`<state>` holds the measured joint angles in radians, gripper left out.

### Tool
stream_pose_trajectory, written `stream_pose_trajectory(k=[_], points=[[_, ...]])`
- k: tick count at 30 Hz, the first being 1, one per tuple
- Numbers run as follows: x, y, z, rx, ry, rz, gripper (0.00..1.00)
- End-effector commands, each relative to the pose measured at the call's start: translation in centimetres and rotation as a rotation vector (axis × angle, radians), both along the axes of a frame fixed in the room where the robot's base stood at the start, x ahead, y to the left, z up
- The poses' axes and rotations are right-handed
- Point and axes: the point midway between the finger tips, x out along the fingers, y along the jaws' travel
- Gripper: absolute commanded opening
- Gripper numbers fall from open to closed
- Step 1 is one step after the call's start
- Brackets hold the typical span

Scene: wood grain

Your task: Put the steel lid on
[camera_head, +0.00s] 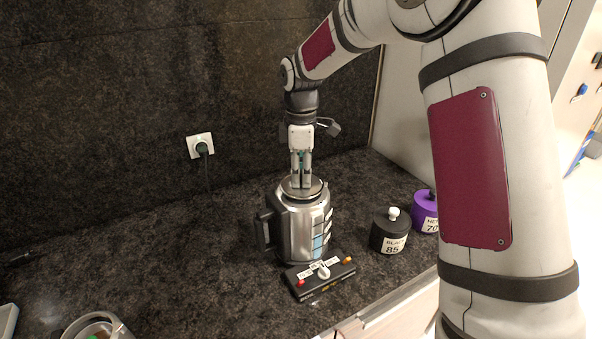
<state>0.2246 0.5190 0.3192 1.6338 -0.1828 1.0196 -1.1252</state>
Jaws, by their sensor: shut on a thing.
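The steel lid (289,187) is a round metal disc at the top of a steel kettle-like jug (295,228). The jug has a dark handle on its left and pale blue and white marks on its right side. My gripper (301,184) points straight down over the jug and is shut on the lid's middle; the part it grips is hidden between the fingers. The lid looks level at the jug's mouth. I cannot tell whether it rests on the rim or hangs just above it.
A dark control box (320,276) with a white knob stands in front of the jug. A black canister (389,236) and a purple canister (426,217) stand to the right. A metal container (75,328) is at the lower left. The counter's left middle (170,260) is clear.

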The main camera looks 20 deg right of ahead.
Motion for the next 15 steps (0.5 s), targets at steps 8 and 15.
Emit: stream_pose_trajectory(k=[8,15], points=[[0.00,0.01,-0.01,0.000,-0.001,-0.001,0.00],[0.01,0.01,-0.41,0.000,0.000,-0.001,0.00]])
